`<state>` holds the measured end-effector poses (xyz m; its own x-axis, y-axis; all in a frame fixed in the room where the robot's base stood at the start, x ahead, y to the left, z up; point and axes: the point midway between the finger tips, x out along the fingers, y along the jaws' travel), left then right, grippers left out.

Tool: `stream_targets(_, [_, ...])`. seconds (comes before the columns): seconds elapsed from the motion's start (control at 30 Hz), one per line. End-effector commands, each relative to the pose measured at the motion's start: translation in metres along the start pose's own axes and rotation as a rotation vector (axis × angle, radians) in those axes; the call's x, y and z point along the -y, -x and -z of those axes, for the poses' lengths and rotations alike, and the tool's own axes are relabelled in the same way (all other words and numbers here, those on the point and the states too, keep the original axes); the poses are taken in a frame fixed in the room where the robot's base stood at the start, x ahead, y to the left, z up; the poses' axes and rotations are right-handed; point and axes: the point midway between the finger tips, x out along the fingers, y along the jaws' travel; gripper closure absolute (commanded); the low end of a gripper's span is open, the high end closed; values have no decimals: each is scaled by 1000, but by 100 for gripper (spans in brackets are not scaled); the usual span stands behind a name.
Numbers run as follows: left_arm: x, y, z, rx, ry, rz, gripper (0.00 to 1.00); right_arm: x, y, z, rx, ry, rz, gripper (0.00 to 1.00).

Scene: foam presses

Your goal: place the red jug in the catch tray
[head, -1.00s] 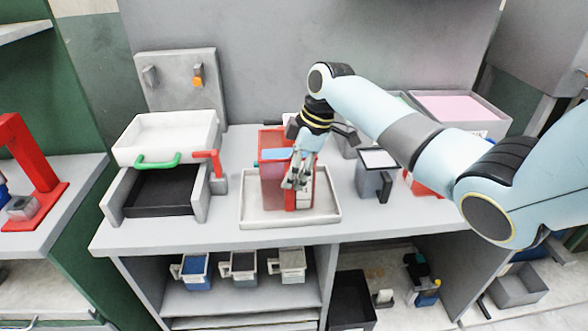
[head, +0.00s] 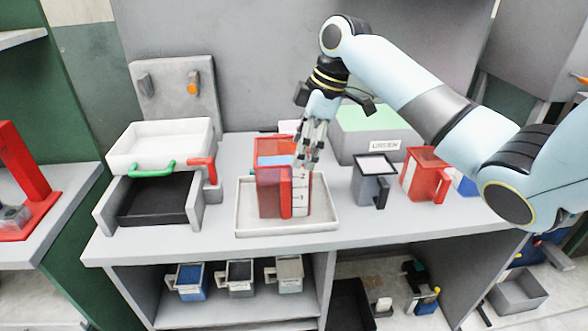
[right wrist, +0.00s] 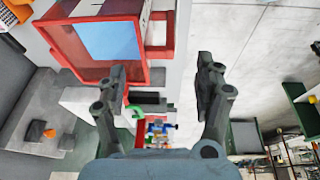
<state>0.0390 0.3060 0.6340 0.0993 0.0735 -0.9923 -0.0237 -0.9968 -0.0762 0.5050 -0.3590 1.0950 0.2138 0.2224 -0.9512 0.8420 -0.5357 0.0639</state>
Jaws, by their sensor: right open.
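A tall red jug (head: 269,188) with blue contents stands upright in the shallow white catch tray (head: 330,222) on the bench. Its handle and a pale scale strip face right and front. My right gripper (head: 306,158) is open and empty, above and beside the jug's right upper edge. In the right wrist view the jug (right wrist: 95,68) fills the upper left, with its open top and blue contents showing, and the two fingers of my right gripper (right wrist: 160,75) are spread wide with nothing held between them. My left gripper is not in view.
A grey jug (head: 372,183) and another red jug (head: 418,170) stand right of the tray. A green-topped bin labelled GREEN (head: 372,125) is behind. A press with a white tray (head: 165,140) and green handle stands left. Small jugs (head: 240,276) sit on the shelf below.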

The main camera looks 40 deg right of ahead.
Motion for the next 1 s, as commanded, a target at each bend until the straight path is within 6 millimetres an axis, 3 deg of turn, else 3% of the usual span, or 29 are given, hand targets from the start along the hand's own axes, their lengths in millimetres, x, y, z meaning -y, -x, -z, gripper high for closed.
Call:
stream_targets(0.13, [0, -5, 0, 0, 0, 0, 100, -1, 24, -1, 1, 1, -3, 30])
stream_targets(0.37, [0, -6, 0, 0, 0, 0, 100, 0, 36, 0, 0, 0, 1, 30])
stream_targets(0.87, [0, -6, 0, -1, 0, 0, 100, 2, 34, 0, 1, -3, 1, 30])
stream_targets(1.0, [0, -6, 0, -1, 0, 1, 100, 32, 10, -5, 29, -58, -7, 30])
